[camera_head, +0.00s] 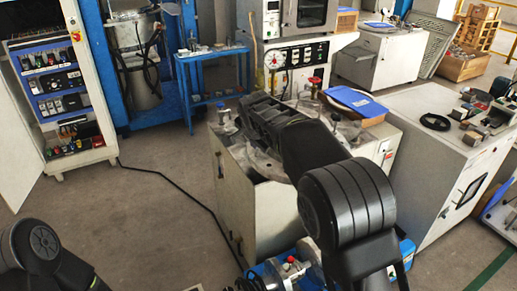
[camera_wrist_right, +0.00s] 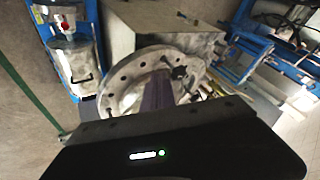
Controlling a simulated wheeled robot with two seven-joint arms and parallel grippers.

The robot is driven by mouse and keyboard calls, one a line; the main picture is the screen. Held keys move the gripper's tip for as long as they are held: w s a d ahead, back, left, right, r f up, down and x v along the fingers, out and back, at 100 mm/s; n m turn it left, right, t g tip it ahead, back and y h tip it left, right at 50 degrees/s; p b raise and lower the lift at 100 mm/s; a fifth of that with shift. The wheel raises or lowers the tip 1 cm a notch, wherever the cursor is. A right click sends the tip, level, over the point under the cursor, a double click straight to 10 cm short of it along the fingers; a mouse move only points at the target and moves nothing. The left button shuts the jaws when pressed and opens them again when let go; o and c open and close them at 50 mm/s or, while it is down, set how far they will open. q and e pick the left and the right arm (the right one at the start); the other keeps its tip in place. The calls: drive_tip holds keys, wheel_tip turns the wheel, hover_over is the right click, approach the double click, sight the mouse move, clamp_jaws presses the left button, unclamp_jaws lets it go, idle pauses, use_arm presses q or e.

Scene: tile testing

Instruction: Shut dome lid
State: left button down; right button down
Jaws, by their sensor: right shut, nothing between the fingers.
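A round grey metal flange with bolt holes around its rim (camera_wrist_right: 118,92), which looks like the dome lid's ring, fills the middle of the right wrist view. It appears tilted, and I cannot tell how far open the lid is. In the head view my right arm hides most of it; a grey metal part (camera_head: 266,166) shows beneath the arm. My right gripper (camera_head: 252,108) is shut and empty, over the pale cabinet. Whether it touches the lid is unclear. Only part of my left arm shows at the lower left; its gripper is out of frame.
The pale cabinet (camera_head: 232,198) stands under my right arm, with a blue folder (camera_head: 356,101) on its right side. A blue bench (camera_head: 212,55) is behind. A white cabinet (camera_head: 437,150) stands at right. A black cable crosses open floor (camera_head: 150,215) at left.

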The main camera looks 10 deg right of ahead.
idle(0.4)
drive_tip(key=d+f+m+b, duration=0.1)
drive_tip(key=d+f+m, duration=0.15)
drive_tip(key=d, duration=0.95)
drive_tip(key=s+d+f+n+b, duration=0.1)
drive_tip(key=s+d+f, duration=0.1)
drive_tip(key=s+d, duration=0.4)
drive_tip(key=s+d+f+b, duration=0.2)
drive_tip(key=s+d, duration=0.4)
drive_tip(key=d, duration=0.2)
drive_tip(key=shift+s+d+f+n, duration=0.3)
drive_tip(key=shift+f+n, duration=0.05)
drive_tip(key=shift+f, duration=0.05)
